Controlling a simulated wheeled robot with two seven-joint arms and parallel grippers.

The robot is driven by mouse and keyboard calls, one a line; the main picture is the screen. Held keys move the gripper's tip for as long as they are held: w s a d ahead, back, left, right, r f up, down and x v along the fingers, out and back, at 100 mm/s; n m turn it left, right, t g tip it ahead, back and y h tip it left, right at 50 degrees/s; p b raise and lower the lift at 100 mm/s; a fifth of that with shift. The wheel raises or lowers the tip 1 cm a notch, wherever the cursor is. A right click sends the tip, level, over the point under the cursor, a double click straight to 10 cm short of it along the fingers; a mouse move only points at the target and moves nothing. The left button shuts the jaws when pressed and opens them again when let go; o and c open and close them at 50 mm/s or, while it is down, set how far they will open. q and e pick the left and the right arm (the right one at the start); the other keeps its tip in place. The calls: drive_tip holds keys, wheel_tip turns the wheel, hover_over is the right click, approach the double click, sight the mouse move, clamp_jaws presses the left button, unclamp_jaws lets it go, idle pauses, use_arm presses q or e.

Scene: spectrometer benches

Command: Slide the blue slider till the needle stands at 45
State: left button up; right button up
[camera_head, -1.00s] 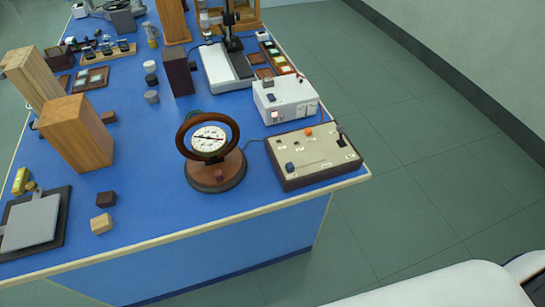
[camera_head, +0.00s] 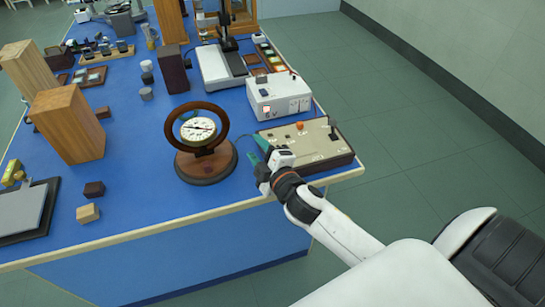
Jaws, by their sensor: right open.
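The beige control box (camera_head: 335,150) stands at the right front of the blue bench. The blue slider on its left front is hidden behind my right gripper. The gauge (camera_head: 198,129), a white dial in a round wooden ring on a wooden base, stands left of the box. Its needle lies across the dial, but the scale is too small to read. My right gripper (camera_head: 258,151) is open, its teal fingers at the left edge of the box, between gauge and box. I cannot tell whether it touches the slider. My left gripper is out of view.
An orange knob (camera_head: 300,126) and a black lever (camera_head: 332,133) stand on the control box. A white box (camera_head: 279,95) is behind it. A wooden block (camera_head: 66,126) and small cubes are at the left.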

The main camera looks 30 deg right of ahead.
drive_tip(key=w+a+r+n+g+y, duration=0.25)
drive_tip(key=a+r+n+y, duration=0.2)
drive_tip(key=n+y, duration=0.6)
drive_tip(key=w+a+r+n+g+y, duration=0.1)
drive_tip(key=a+r+n+g+y, duration=0.3)
drive_tip(key=n, duration=1.2)
drive_tip(key=s+d+f+n+g+h, duration=0.15)
drive_tip(key=d+n+g+h, duration=0.4)
drive_tip(key=d, duration=0.55)
drive_tip(key=s+d+f+n+g+h, duration=0.1)
drive_tip(key=d+f+n+g+h, duration=0.35)
drive_tip(key=d, duration=0.55)
drive_tip(key=shift+n+t, duration=0.25)
drive_tip(key=shift+n, duration=0.6)
drive_tip(key=p+x, duration=0.2)
drive_tip(key=x, duration=0.8)
drive_tip(key=shift+w+a+f+p, duration=0.1)
drive_tip(key=shift+a+f+p, duration=0.1)
drive_tip(key=shift+f+p, duration=0.15)
drive_tip(key=shift+r, duration=0.1)
clamp_jaws()
